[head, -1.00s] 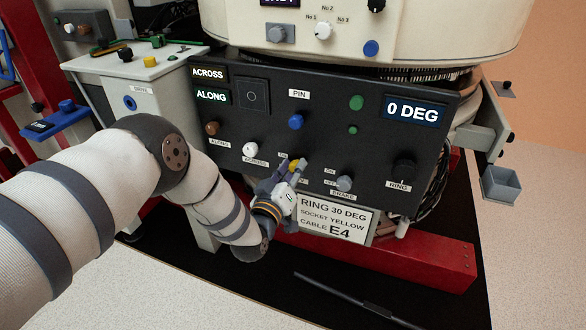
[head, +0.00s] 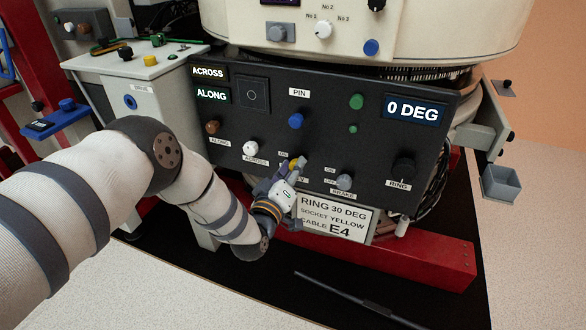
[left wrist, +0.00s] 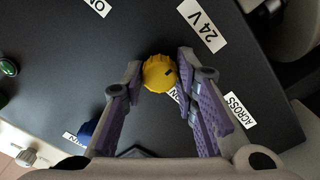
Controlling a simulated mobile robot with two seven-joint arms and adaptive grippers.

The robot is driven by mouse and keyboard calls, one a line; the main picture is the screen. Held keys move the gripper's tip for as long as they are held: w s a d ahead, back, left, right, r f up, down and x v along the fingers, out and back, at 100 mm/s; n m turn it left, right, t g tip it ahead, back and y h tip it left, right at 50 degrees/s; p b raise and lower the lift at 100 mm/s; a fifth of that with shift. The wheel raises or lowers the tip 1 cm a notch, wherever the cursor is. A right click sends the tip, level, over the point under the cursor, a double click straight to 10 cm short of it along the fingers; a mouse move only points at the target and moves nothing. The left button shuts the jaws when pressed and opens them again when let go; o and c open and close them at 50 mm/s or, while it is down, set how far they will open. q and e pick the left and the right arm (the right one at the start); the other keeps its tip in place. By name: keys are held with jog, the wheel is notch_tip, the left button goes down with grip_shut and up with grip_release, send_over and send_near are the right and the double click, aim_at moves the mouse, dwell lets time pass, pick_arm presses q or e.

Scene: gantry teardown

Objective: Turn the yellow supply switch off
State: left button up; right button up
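The yellow supply switch (left wrist: 159,73) is a round knob with a dark mark on its right side in the left wrist view. It sits on the dark panel (left wrist: 120,35) beside a "24 V" label (left wrist: 202,26). My left gripper (head: 283,178) is at the panel's lower edge and hides part of the switch and its labels in the head view. In the left wrist view its two fingers (left wrist: 160,72) stand on either side of the knob, with slim gaps that suggest they are open around it. My right gripper is not in view.
The grey brake switch (head: 344,182) is just right of my left gripper, and the white ACROSS knob (head: 250,148) is to its left. The blue PIN knob (head: 295,121) is above. A white instruction sign (head: 336,216) hangs below. The display (head: 413,110) reads 0 DEG.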

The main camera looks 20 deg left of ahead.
pick_arm(q)
jog(key=shift+o, duration=1.3)
jog(key=s, duration=1.2)
jog(key=shift+a, duration=0.2)
